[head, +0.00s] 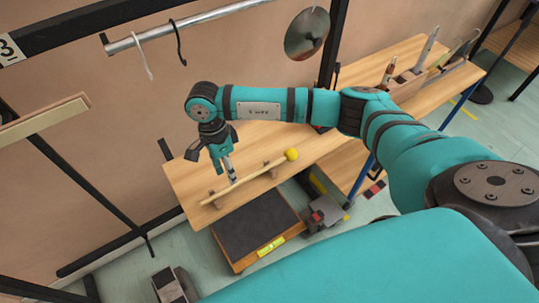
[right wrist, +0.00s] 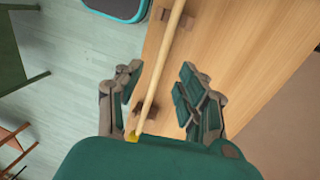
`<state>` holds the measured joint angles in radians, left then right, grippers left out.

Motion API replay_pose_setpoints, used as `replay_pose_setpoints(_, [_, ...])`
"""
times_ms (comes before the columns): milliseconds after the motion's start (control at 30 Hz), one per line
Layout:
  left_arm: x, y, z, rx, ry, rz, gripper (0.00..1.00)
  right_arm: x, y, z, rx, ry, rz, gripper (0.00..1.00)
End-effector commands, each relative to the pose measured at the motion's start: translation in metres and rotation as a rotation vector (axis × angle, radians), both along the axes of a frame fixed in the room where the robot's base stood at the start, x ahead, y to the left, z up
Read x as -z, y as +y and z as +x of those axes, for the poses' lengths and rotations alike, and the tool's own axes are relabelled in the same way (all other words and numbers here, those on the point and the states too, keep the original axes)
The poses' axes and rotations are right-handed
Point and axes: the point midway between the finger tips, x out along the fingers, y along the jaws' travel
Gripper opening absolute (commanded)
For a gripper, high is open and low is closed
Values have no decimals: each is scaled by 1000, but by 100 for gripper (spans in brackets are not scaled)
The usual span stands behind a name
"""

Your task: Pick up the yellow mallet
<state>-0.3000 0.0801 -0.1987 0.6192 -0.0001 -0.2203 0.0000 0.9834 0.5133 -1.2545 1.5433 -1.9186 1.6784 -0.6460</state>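The yellow mallet has a long pale handle and a round yellow head (head: 291,154). It rests across two small brown supports on the wooden bench in the head view. My right gripper (head: 226,172) points down at the handle's middle stretch. In the right wrist view, the mallet's handle (right wrist: 161,75) runs between the spread fingers of my right gripper (right wrist: 161,82), with a gap on each side. The yellow head shows only as a sliver at the gripper's body, which hides the rest. My left gripper is out of view.
The wooden bench (head: 330,146) runs to the upper right, with a tool rack (head: 402,84) at its far end. A dark-topped box (head: 254,222) stands in front. A metal bar (head: 190,22) with hooks and a hanging disc (head: 307,33) are above, near my right arm.

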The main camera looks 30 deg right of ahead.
Motion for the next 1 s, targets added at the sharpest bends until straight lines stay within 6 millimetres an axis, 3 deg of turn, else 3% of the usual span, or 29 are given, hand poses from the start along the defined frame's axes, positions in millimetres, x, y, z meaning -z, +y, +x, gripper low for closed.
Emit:
replay_pose_setpoints(233, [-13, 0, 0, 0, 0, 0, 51, 15, -3, -4, 1, 3, 0, 39])
replay_pose_setpoints(500, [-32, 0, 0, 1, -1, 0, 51, 53, -7, -9, -1, 2, 2, 39])
replay_pose_setpoints(800, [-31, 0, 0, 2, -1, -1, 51, 60, -8, -10, -1, -1, 1, 39])
replay_pose_setpoints(1000, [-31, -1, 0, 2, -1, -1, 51, 59, -8, -9, -1, -1, 1, 13])
